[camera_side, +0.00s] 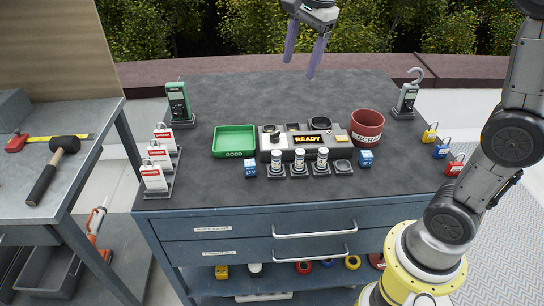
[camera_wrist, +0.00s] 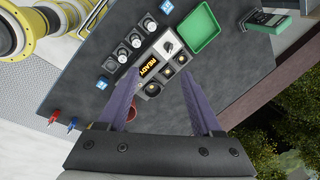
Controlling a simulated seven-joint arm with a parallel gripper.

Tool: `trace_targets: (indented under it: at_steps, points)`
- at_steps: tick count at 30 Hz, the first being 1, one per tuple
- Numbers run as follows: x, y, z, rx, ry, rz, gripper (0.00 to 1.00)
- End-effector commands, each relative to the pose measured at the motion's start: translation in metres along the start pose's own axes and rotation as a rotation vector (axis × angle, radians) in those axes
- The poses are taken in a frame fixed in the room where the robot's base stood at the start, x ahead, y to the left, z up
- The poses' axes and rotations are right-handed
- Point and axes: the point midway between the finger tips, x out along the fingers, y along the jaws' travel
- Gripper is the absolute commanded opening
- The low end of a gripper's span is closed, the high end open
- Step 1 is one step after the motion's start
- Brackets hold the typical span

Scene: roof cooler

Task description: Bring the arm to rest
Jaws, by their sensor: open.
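My gripper (camera_side: 302,54) is high above the back of the workbench in the side view, with its two purple fingers apart and nothing between them. In the wrist view my gripper (camera_wrist: 163,100) shows open, with the tester, bench top and bins beyond the fingers. The workbench top (camera_side: 350,95) is dark grey. The grey tester (camera_side: 345,155) stands in the middle of it with a lit READY display (camera_side: 307,139). The display also shows in the wrist view (camera_wrist: 148,67).
A green tray (camera_side: 234,140), a red bin (camera_side: 367,127) and several white-topped cylinders (camera_side: 300,158) surround the tester. Blue cubes (camera_side: 366,158), padlocks (camera_side: 441,150), red-and-white tags (camera_side: 153,176) and two meters (camera_side: 178,101) stand farther out. A side bench holds a mallet (camera_side: 52,168). The air around my gripper is clear.

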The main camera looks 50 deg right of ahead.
Motion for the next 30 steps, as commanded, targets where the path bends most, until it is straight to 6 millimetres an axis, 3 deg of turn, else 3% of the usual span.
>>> trace_targets:
  at_steps: [3,7,11,15,18,21,30]
  points:
    - [-0.024,0.047,0.007,-0.171,0.001,-0.071,0.67]
    - [-0.033,0.099,0.012,-0.407,0.016,-0.141,0.67]
    - [-0.026,0.153,0.015,-0.696,0.05,-0.204,0.67]
    - [-0.001,0.201,0.015,-1.035,0.102,-0.242,0.67]
    - [0.019,0.223,0.015,-1.25,0.132,-0.24,0.67]
    - [0.036,0.232,0.015,-1.422,0.145,-0.218,0.67]
    - [0.037,0.228,0.015,-1.619,0.183,-0.221,0.67]
